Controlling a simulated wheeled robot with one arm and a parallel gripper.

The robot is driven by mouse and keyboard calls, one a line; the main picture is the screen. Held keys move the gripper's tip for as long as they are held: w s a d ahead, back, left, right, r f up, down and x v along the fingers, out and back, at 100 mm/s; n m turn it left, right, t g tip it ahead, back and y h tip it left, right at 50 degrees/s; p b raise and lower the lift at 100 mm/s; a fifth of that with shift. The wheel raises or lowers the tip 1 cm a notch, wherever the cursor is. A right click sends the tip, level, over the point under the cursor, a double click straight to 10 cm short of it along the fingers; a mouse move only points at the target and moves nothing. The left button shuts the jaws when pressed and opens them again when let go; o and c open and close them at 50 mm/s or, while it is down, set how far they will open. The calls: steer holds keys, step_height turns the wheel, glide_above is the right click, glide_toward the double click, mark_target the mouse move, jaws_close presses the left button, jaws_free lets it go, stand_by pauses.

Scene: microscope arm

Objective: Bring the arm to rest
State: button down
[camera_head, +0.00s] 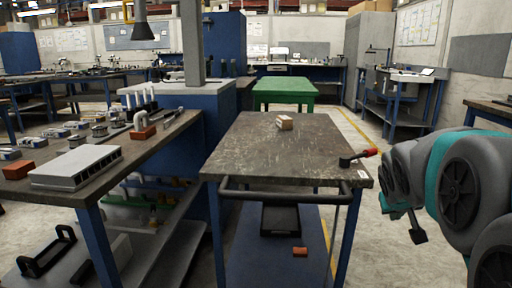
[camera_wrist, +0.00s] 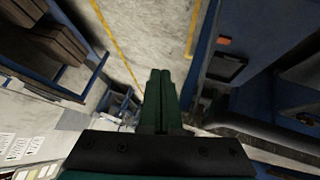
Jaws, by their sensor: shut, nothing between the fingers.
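My arm (camera_head: 455,190), grey with teal bands, is bent at the right edge of the head view, beside the cart. Its links look clear of the cart top. My gripper (camera_wrist: 160,75) points away from the wrist camera, its two dark green fingers together with nothing between them. Floor and the cart's side show beyond the fingertips. In the head view a small dark part of my arm hangs below the links; I cannot make out the fingers there.
The worn cart top (camera_head: 285,155) bears a small wooden block (camera_head: 285,122) and a black tool with a red end (camera_head: 358,157) at its right corner. A dark tray (camera_head: 280,220) sits on the lower shelf. A cluttered bench (camera_head: 100,165) stands left.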

steer(key=s+a+f+g+y, duration=0.1)
steer(key=s+a+f+g, duration=0.2)
steer(key=s+a, duration=0.3)
steer(key=s+a+f+n+g+y, duration=0.1)
steer(key=s+a+f, duration=0.5)
steer(key=s, duration=1)
steer(key=s+a+f+g+y, duration=0.2)
steer(key=s+a+f+g, duration=0.2)
steer(key=s, duration=0.7)
steer(key=shift+a+f+n+g+y, duration=0.35)
steer(key=shift+a+f, duration=0.35)
steer(key=shift+a, duration=0.45)
